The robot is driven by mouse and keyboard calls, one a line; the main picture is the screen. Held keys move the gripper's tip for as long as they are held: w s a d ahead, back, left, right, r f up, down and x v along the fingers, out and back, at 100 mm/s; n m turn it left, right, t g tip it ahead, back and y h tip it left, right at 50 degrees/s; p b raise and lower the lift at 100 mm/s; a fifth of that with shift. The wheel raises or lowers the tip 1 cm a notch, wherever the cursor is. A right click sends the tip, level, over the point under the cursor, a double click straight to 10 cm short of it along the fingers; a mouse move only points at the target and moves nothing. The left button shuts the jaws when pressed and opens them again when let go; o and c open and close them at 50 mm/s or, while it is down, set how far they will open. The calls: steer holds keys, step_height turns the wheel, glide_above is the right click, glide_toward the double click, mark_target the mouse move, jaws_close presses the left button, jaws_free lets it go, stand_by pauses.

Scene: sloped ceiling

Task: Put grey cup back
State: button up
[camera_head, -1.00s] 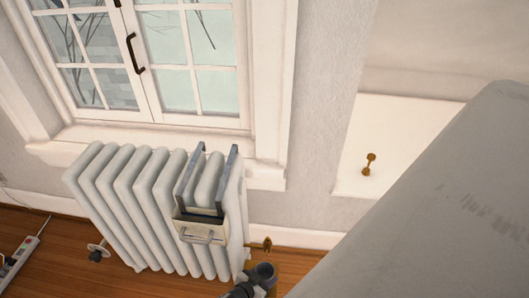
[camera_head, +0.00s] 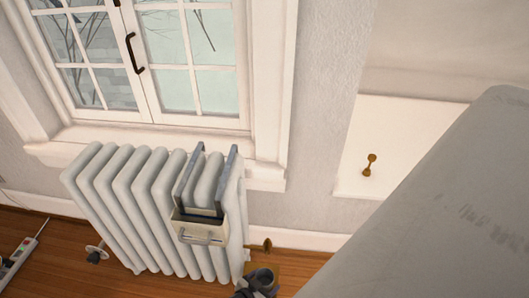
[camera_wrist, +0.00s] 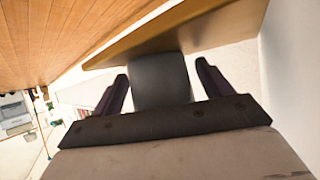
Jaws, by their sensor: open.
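In the wrist view a dark grey, smooth, rounded thing, apparently the grey cup (camera_wrist: 161,88), is between the two dark fingers of my gripper (camera_wrist: 161,69). The fingers are apart, with a visible gap on each side of the cup. The cup's far end meets the edge of a wooden board (camera_wrist: 188,32). Its near end is hidden behind the gripper's dark crosspiece. In the head view a dark, round-topped shape (camera_head: 264,278) shows at the bottom edge. I cannot tell whether it is the cup or part of my gripper.
A white radiator (camera_head: 125,205) with a hanging metal holder (camera_head: 200,228) stands under the window (camera_head: 180,60). A power strip (camera_head: 20,255) lies on the wooden floor (camera_head: 55,262) at left. A white ledge (camera_head: 410,135) carries a small brass piece (camera_head: 369,165).

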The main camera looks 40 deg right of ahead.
steer(key=shift+a+r, duration=0.25)
steer(key=shift+r, duration=0.1)
steer(key=p+v, duration=0.2)
steer(key=v, duration=0.9)
steer(key=shift+a, duration=0.2)
steer(key=shift+s, duration=0.1)
